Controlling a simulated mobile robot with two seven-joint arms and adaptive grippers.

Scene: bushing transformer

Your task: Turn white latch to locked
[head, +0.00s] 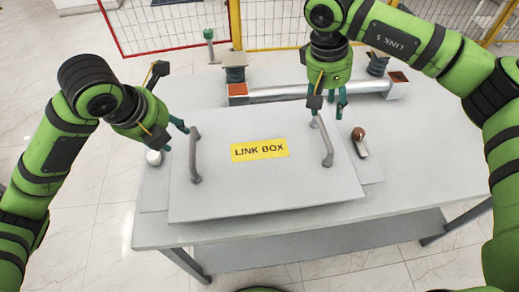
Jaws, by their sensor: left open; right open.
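A white round knob (153,157), which looks like the white latch, sits at the left side of the link box lid (260,190). It is partly covered by my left gripper (174,134), so its lever and angle cannot be made out. The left gripper is open, close above the knob and left of the lid's left handle (195,155). My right gripper (328,108) is open and points down near the upper end of the right handle (325,143). Contact with the handle cannot be told. A second latch with a brown knob (358,133) and a pale lever is right of the lid.
The link box lies on a grey table (430,180), whose right part is bare. Behind the lid is a pale horizontal bar (305,92) with dark ribbed posts. A green-topped post (209,36) and wire fencing stand further back.

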